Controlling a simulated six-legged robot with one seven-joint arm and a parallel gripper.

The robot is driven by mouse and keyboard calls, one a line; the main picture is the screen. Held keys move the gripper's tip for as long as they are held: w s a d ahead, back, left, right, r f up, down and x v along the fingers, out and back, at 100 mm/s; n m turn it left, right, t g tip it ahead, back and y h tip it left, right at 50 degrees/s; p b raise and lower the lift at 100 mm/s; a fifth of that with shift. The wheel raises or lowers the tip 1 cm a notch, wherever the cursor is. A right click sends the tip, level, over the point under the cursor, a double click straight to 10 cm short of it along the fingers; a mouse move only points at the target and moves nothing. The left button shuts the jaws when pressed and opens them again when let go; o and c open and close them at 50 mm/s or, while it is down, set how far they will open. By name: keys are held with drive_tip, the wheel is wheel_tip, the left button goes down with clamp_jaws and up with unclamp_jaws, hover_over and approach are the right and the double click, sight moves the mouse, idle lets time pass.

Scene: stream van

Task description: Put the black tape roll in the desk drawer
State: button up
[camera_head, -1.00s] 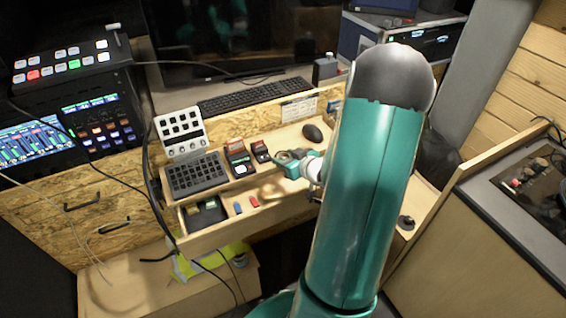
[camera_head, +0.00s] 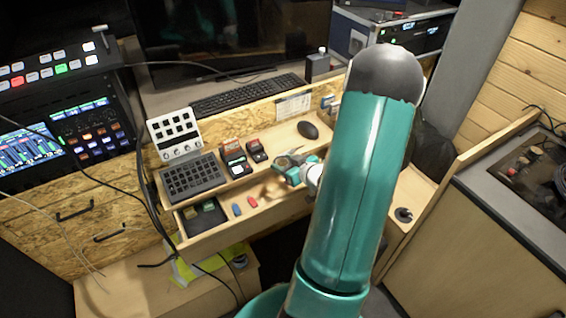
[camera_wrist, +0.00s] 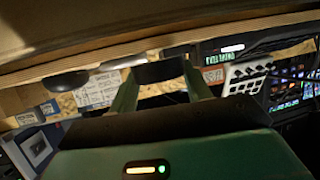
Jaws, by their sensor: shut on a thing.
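The desk drawer (camera_head: 215,236) is pulled open below the desk top. It holds a black tray (camera_head: 204,215), a blue item and a red item. My gripper (camera_head: 290,163) is above the right part of the open drawer, near the desk's front edge. It also shows in the wrist view (camera_wrist: 160,80), with a dark thing between its two green fingers. I take this to be the black tape roll (camera_wrist: 158,71), held clear of the drawer; its ring shape is not clear there. My arm hides the drawer's right end.
On the desk stand a black keypad (camera_head: 193,178), a white button panel (camera_head: 176,134), small dark devices (camera_head: 235,162) and a mouse (camera_head: 308,130). A keyboard (camera_head: 248,94) lies behind. Cables hang left of the drawer. A dark round thing (camera_head: 403,214) lies on wood at the right.

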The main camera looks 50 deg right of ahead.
drive_tip(key=shift+w+f, duration=0.2)
drive_tip(key=shift+f, duration=0.5)
drive_tip(key=o, duration=1)
drive_tip(key=shift+s, duration=0.1)
drive_tip(key=shift+r, duration=0.1)
drive_tip(key=shift+r, duration=0.2)
drive_tip(key=v, duration=1.2)
drive_tip(key=shift+a+r, duration=0.1)
drive_tip(key=shift+r, duration=0.35)
